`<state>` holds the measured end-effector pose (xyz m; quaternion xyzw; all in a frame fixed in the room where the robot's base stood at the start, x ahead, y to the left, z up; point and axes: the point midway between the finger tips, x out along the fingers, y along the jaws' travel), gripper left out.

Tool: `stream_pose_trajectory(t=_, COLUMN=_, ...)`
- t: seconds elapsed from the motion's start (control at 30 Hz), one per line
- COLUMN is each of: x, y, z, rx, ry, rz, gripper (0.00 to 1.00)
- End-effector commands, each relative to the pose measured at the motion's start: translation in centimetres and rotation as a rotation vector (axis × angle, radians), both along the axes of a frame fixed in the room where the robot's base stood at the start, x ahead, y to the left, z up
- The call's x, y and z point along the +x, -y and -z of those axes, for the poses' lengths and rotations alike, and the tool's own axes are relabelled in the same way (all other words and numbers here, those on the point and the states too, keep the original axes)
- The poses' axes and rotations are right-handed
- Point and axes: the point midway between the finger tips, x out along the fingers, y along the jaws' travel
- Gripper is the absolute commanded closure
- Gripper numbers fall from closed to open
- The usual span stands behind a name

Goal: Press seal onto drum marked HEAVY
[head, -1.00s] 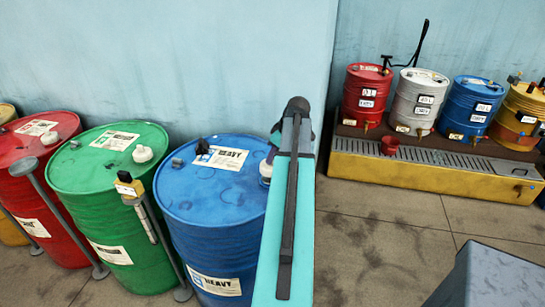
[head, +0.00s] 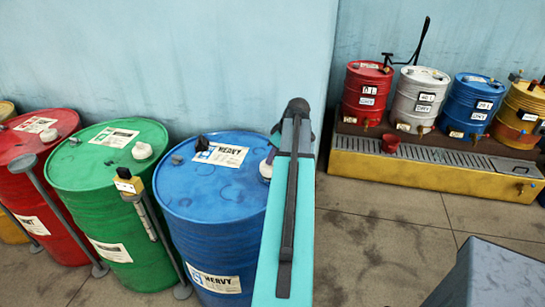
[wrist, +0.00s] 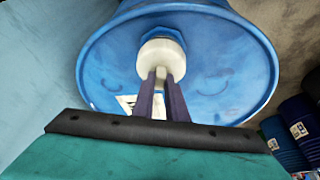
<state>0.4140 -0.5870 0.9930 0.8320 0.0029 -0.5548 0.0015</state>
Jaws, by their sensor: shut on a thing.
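The blue drum (head: 215,200) stands nearest my arm, with a label reading HEAVY (head: 222,155) on its lid. In the wrist view the blue lid (wrist: 225,70) fills the upper middle. My gripper (wrist: 164,78) has its two purple fingers shut on a white round seal (wrist: 160,55). The seal is at a blue fitting (wrist: 160,34) near the lid's edge; whether it is fully seated cannot be told. In the head view the white seal (head: 266,168) shows at the lid's right side, partly hidden by my arm.
A green drum (head: 105,190) with a white cap (head: 142,151) and a red drum (head: 50,210) stand to the left. Smaller drums stand on a yellow-edged rack (head: 430,165) at the right. A grey box (head: 500,275) is at lower right. Open floor lies between.

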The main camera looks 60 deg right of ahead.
Motion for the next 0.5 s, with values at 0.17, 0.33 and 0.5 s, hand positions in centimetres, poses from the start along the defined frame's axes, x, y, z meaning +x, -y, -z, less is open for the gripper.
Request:
stream_pose_trajectory(t=0.17, x=0.00, y=0.00, z=0.42, rx=0.000, ry=0.000, rz=0.000, gripper=1.00)
stream_pose_trajectory(t=0.33, x=0.00, y=0.00, z=0.76, rx=0.000, ry=0.000, rz=0.000, gripper=1.00)
stream_pose_trajectory(t=0.5, x=0.00, y=0.00, z=1.09, rx=0.000, ry=0.000, rz=0.000, gripper=1.00)
